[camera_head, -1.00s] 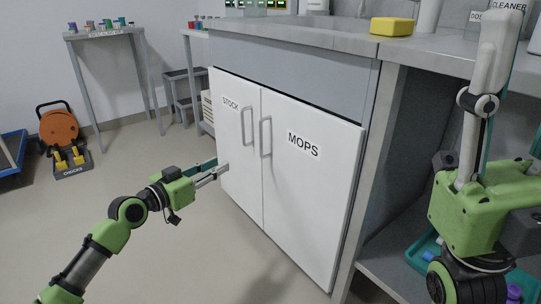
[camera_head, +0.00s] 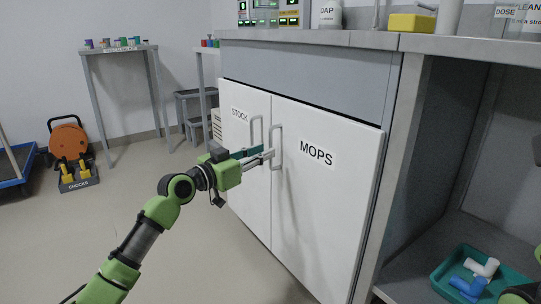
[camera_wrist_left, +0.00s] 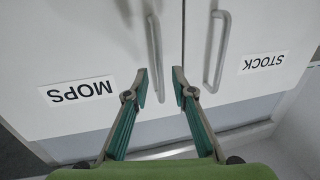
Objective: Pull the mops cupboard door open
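The white mops cupboard door (camera_head: 325,210), labelled MOPS, is shut, with a vertical bar handle (camera_head: 277,147) near its left edge. My left gripper (camera_head: 268,158) is at this handle in the head view. In the left wrist view, where the labels appear upside down, the left gripper (camera_wrist_left: 160,78) is open. The mops handle (camera_wrist_left: 155,45) runs down towards the gap between its fingertips; I cannot tell whether they touch it. My right gripper is not in view.
The shut STOCK door (camera_head: 247,185) adjoins on the left, its handle (camera_wrist_left: 217,50) close to my left gripper. A grey worktop (camera_head: 320,38) overhangs the cupboard. A teal tray (camera_head: 445,277) lies in the open bay at right. The floor (camera_head: 215,270) in front is clear.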

